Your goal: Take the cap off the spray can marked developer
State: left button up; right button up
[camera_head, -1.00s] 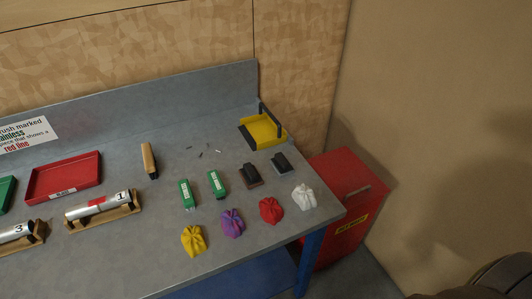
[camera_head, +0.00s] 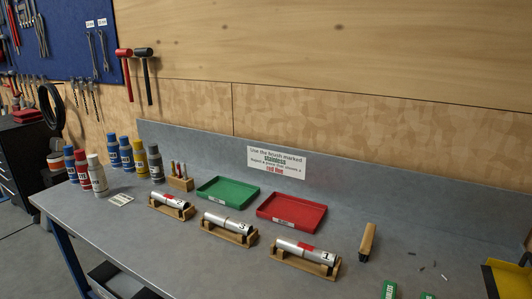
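A group of spray cans stands upright on the left end of the grey workbench (camera_head: 110,216). In front are a blue can (camera_head: 70,164), a red can (camera_head: 83,169) and a white can (camera_head: 96,176). Behind and to the right are two more blue cans (camera_head: 113,152) (camera_head: 126,154), a yellow can (camera_head: 140,159) and a grey can (camera_head: 155,164). Their labels are too small to read, so I cannot tell which is marked developer. Neither of my grippers is in view.
A pale card (camera_head: 121,199) lies before the cans. A wooden holder (camera_head: 180,184) with brushes stands right of them. Numbered metal tubes rest on wooden cradles (camera_head: 237,238). Green (camera_head: 228,191) and red (camera_head: 292,212) trays lie behind. The bench's front left is clear.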

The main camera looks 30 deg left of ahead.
aim_at(92, 160)
jog(key=u, duration=2.15)
jog(key=i+j+z, duration=0.15)
jog(key=z, duration=0.3)
jog(key=i+j+z, duration=0.15)
jog(key=z, duration=0.25)
